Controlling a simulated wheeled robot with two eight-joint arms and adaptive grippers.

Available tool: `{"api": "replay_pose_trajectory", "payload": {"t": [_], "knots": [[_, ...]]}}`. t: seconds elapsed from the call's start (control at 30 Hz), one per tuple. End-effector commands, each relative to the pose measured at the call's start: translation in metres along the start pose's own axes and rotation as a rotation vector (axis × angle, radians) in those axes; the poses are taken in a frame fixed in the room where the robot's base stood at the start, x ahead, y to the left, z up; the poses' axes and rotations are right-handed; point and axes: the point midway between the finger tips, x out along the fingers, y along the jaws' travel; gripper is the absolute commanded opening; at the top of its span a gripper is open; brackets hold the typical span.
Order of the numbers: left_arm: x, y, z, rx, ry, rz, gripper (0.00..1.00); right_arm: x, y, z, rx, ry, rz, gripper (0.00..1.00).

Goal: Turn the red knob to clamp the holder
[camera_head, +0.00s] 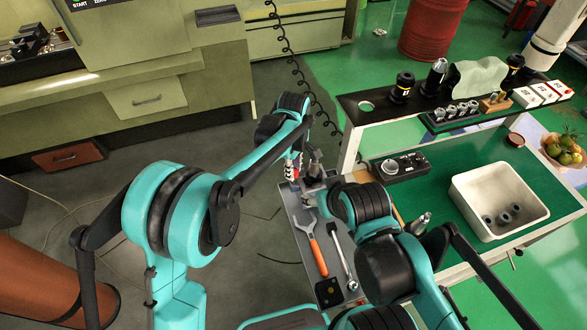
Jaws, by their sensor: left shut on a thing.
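My left arm reaches in from the left and bends down over the cart's grey tray (293,215). My left gripper (293,155) is at its far end, shut, beside a small grey metal fixture. A small red part (288,171), seemingly the red knob, shows right below the gripper, at the fixture's left side. A grey metal holder (315,160) stands upright at the fixture. The jaw contact is too small and covered to see clearly. My right arm covers the area just right of the fixture, and its gripper cannot be made out.
An orange-handled tool (310,243) and a metal wrench (342,250) lie on the tray. The green-topped bench at the right carries a white bin (500,200) and a black block (400,167). A shelf with several tool holders stands behind it. A machine is at the left.

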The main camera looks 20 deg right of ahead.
Motion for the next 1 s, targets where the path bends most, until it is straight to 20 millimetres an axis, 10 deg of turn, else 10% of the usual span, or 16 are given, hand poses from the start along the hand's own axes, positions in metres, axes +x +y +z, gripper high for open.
{"api": "replay_pose_trajectory", "payload": {"t": [0.6, 0.63, 0.7, 1.0], "knots": [[0.0001, 0.0000, 0.0008, -0.042, -0.001, 0.000, 0.00, 0.0005, 0.0000, 0.0003, 0.000, 0.000, 0.000, 0.57], [0.0001, 0.0000, 0.0008, -0.042, -0.001, 0.000, 0.30, 0.0005, 0.0000, 0.0004, 0.000, 0.000, 0.000, 0.57], [0.0001, 0.0000, 0.0007, -0.042, -0.001, 0.000, 0.46, 0.0005, 0.0000, 0.0004, 0.000, 0.000, 0.000, 0.57], [-0.0008, 0.0001, 0.0003, -0.042, -0.001, 0.000, 0.46, 0.0005, 0.0000, 0.0003, 0.000, 0.000, 0.000, 0.57]]}}
